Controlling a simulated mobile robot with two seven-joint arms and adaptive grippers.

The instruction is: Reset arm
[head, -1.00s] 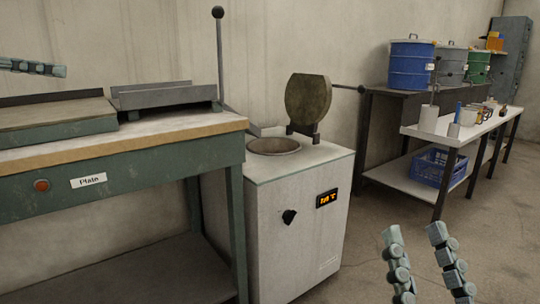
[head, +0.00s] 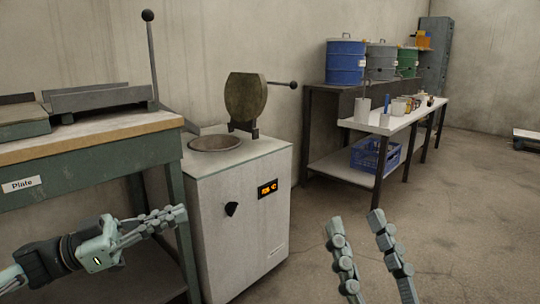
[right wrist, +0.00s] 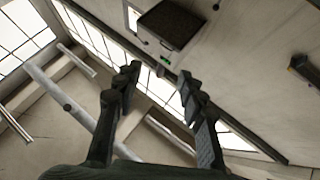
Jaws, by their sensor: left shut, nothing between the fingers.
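My left gripper (head: 178,217) is in the head view at lower left, in front of the bench and the furnace. Its fingers are together with nothing between them. My right gripper (head: 352,216) points upward at the bottom of the head view, right of the furnace. Its two fingers stand apart with nothing between them. In the right wrist view the same gripper (right wrist: 158,72) has its fingers spread and empty, with walls and windows behind.
The white furnace (head: 240,235) has a round opening (head: 215,143) and a raised lid (head: 246,98). A bench (head: 95,140) labelled "Plate" stands left. A white table (head: 395,120) with cups and a blue crate (head: 366,155) stands back right, beside drums (head: 345,62).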

